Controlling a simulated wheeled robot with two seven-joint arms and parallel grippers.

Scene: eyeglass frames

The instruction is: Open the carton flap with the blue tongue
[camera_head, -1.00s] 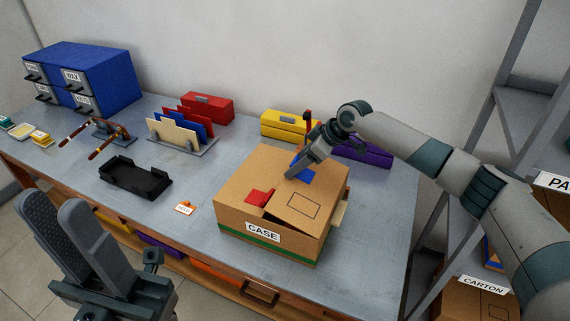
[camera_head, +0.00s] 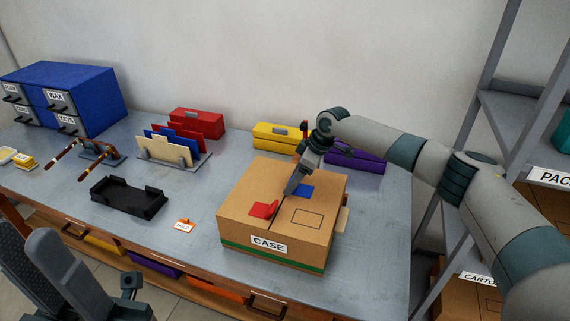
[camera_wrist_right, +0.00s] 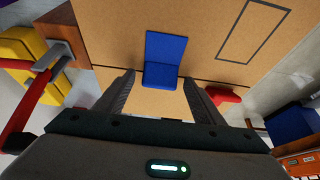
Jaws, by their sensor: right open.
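The cardboard carton (camera_head: 240,196) marked CASE stands on the table, with a seam across its top. The blue tongue (camera_head: 304,191) lies by the seam, beside the flap with a printed rectangle (camera_head: 322,219). The red tongue (camera_head: 263,209) is nearer the front and partly bent up. My right gripper (camera_head: 290,190) points down at the carton top beside the blue tongue. In the right wrist view, its open fingers are on either side of the blue tongue's (camera_wrist_right: 165,50) near end, apart from it. My left gripper (camera_head: 45,245) is at the lower left, empty, partly cut off, its fingers apart.
Behind the carton are yellow (camera_head: 282,136) and purple (camera_head: 352,155) boxes. A black tray (camera_head: 128,198), a small orange-tagged sign (camera_head: 184,226), a card rack (camera_head: 172,155) and a blue drawer cabinet (camera_head: 75,95) are to the left. A shelf rack (camera_head: 500,120) stands at right.

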